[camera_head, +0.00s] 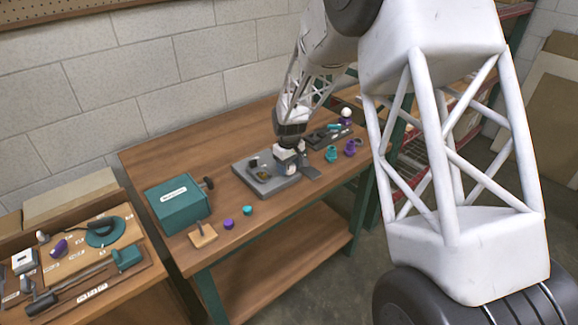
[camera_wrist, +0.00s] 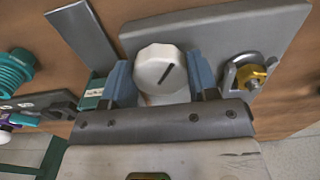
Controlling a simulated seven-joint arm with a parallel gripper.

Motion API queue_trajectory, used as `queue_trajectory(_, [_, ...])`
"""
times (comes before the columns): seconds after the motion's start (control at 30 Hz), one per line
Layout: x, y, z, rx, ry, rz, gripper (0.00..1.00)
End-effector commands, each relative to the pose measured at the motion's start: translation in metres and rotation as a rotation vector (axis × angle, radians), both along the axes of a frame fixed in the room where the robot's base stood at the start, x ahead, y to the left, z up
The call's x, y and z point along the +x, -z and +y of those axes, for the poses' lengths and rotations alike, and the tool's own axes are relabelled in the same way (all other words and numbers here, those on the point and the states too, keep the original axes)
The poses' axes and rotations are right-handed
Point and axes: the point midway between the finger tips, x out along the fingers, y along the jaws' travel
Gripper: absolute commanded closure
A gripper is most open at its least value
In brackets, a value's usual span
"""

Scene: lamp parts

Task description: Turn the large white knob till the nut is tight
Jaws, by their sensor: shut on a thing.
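The large white knob (camera_wrist: 150,64), with a dark line on its face, sits between the two blue-grey fingers of my gripper (camera_wrist: 160,78) in the wrist view. The fingers are shut on its sides. A brass-coloured nut (camera_wrist: 251,76) sits in a grey U-shaped fitting to the right of the knob, on a grey plate (camera_wrist: 215,32). How tight the nut is cannot be seen.
A teal box (camera_head: 180,205) with a dark side knob stands left on the wooden bench (camera_head: 150,148). Small purple (camera_head: 228,224) and teal (camera_head: 248,210) pieces lie near the front edge. Teal (camera_head: 331,154) and purple (camera_head: 351,148) parts stand right of my gripper.

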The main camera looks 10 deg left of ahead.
Motion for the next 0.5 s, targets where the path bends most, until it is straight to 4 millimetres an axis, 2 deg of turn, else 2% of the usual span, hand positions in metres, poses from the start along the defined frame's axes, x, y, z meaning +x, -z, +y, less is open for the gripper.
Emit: queue_trajectory(0.5, [-0.0008,-0.0007,0.0014,0.001,0.489,-0.001,0.69])
